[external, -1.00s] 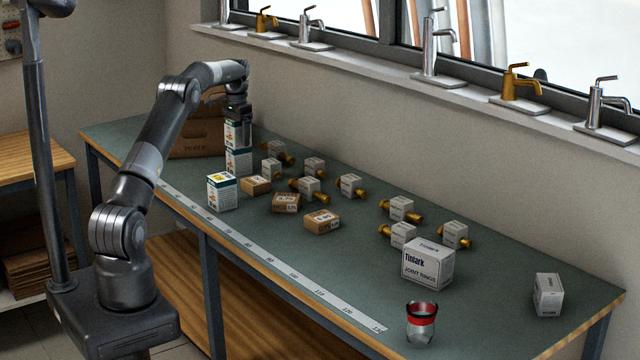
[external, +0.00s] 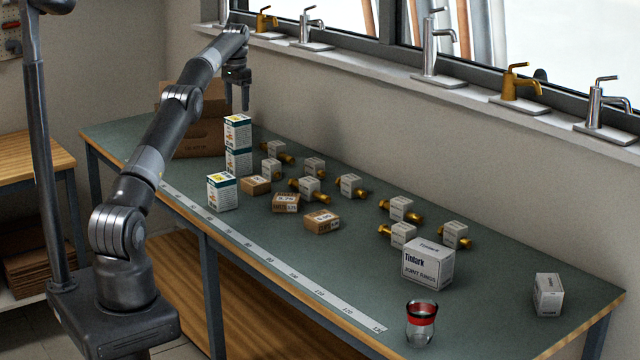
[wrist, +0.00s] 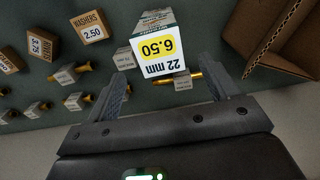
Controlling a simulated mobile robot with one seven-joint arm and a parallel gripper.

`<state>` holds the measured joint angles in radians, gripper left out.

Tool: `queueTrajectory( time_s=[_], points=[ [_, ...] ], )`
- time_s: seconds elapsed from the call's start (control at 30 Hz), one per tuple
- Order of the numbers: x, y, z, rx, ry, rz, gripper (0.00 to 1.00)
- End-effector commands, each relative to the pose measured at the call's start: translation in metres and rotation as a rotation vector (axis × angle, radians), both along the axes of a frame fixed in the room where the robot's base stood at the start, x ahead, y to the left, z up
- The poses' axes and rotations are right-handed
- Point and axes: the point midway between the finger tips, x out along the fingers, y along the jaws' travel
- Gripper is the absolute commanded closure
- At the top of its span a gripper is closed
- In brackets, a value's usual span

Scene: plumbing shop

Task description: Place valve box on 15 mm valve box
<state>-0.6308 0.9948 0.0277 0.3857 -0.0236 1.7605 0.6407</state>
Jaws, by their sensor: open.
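A white and green valve box (external: 238,132) stands upright on top of another box of the same kind (external: 239,162) at the far left of the bench. In the wrist view the upper box (wrist: 158,48) shows a white and yellow top label reading 22 mm, 6.50. The lower box's size label is hidden under it. A third valve box (external: 222,192) with a yellow top label stands alone nearer the front edge. My gripper (external: 239,106) is open and empty just above the stack, pointing down, clear of the upper box.
A cardboard carton (external: 190,125) stands behind the stack. Small brown washer boxes (external: 286,202) and several brass valves with white tags (external: 309,188) lie to the right. A Tinlark box (external: 428,263) and a red-rimmed jar (external: 421,322) stand farther right.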

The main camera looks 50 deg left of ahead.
Motion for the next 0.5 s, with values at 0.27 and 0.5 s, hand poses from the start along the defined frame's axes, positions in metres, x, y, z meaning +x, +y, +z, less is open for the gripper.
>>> queueTrajectory(
  time_s=[0.27,0.5],
  points=[
    [-0.0010,-0.0006,0.0101,0.000,0.000,0.000,0.20],
    [-0.0013,-0.0010,0.0112,-0.001,0.001,0.000,0.20]
  ],
)
